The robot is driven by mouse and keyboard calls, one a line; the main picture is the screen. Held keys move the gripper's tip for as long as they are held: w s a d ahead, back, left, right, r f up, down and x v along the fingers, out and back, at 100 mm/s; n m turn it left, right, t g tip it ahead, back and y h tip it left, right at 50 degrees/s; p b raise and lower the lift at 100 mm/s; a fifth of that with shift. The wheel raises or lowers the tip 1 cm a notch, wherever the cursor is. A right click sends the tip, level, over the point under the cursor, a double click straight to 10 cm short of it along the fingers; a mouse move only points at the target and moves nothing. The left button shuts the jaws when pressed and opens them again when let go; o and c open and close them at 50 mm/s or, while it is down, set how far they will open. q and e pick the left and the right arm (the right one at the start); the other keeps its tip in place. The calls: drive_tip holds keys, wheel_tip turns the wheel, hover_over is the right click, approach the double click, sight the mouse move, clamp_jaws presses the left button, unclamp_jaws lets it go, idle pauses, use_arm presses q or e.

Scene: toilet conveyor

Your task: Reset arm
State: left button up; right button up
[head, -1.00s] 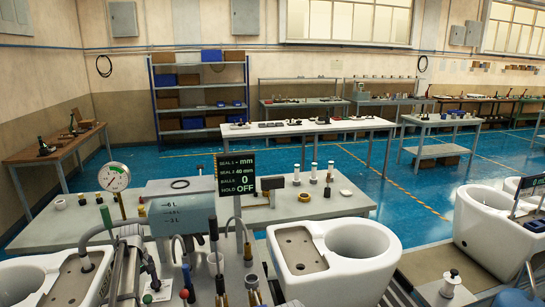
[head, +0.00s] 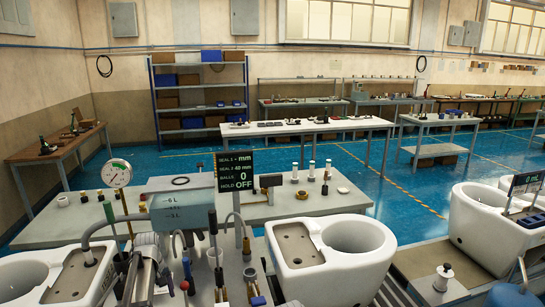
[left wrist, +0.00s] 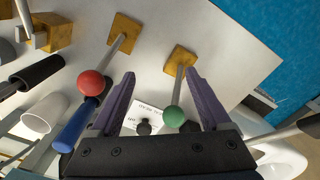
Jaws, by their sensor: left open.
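My left gripper (left wrist: 158,82) is open in the left wrist view, its two purple-grey fingers apart. A lever with a green ball (left wrist: 173,116) shows between the fingers; I see no finger closed on it. A lever with a red ball (left wrist: 91,83) lies just left of the left finger. A blue handle (left wrist: 75,125) is below that ball. A white card (left wrist: 148,118) with a black knob shows between the fingers near the palm. My right gripper is in neither view.
A bench carries a pressure gauge (head: 118,173), a grey box (head: 180,208) and a black display (head: 236,171) reading HOLD OFF. White toilets (head: 345,248) stand at the front and right (head: 478,222). Blue floor (head: 405,190) is open behind.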

use_arm(q)
drive_tip(key=s+d+m, duration=0.6)
drive_tip(key=s+d, duration=0.6)
drive_tip(key=d, duration=0.3)
drive_tip(key=s+d+m+y, duration=0.1)
drive_tip(key=s+d+m, duration=0.6)
drive_tip(key=s+d, duration=0.5)
drive_tip(key=d, duration=0.3)
drive_tip(key=shift+d, duration=0.3)
